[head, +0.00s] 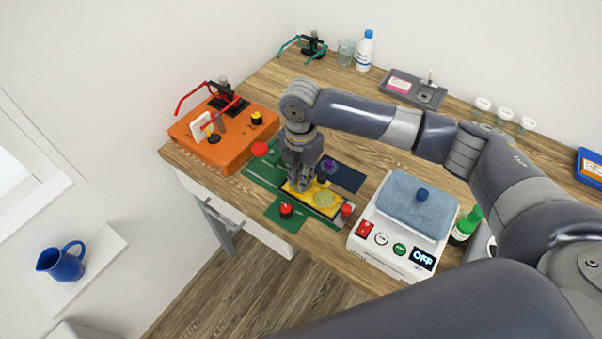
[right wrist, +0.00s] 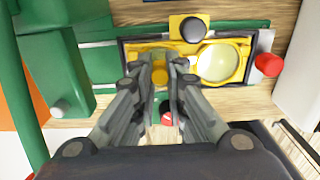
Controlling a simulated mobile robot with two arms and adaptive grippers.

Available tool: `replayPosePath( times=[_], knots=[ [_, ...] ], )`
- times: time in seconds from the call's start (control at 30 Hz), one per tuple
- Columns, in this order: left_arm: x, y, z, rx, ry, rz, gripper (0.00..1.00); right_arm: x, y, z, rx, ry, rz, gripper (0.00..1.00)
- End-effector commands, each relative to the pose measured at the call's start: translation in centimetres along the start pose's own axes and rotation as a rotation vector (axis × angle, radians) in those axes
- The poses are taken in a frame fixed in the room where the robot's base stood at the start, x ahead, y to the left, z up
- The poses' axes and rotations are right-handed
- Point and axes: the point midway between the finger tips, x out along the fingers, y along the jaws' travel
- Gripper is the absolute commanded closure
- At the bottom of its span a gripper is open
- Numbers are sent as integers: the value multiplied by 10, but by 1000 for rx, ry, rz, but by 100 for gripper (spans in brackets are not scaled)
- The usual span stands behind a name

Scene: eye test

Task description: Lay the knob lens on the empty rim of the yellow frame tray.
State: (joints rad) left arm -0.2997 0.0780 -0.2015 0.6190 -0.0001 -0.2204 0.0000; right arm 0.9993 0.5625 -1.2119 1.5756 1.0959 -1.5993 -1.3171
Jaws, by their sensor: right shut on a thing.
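The yellow frame tray (head: 286,188) lies on a green-based device near the table's front edge. It also shows in the right wrist view (right wrist: 203,79). A pale round lens (head: 325,199) fills its right rim; it is clear in the right wrist view (right wrist: 217,62). My right gripper (head: 300,188) points down over the tray's left part. In the right wrist view, its fingers (right wrist: 159,70) are shut on the knob lens, whose orange-yellow knob (right wrist: 160,78) shows between them. The fingers hide most of the lens and the left rim, so I cannot tell whether they touch. My left gripper is out of view.
Red knobs (head: 286,210) (head: 347,209) and a purple knob (head: 328,166) stand close around the tray. A white scale (head: 383,243) with a blue pad is at the right. An orange box (head: 232,148) stands at the left, a grey tray (head: 401,85) at the back.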

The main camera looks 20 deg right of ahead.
Motion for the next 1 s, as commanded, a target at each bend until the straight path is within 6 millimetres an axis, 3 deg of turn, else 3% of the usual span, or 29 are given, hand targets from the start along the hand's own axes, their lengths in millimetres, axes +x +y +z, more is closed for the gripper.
replayPosePath(
  times=[0.9, 0.93, 1.0],
  knots=[
    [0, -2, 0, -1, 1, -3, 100, 6, 0, 0, -1, 1, 0, 99],
    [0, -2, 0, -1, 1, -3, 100, 6, 0, 0, -1, 1, 1, 81],
    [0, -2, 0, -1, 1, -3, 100, 6, 0, 0, -1, 1, 0, 65]
  ],
)
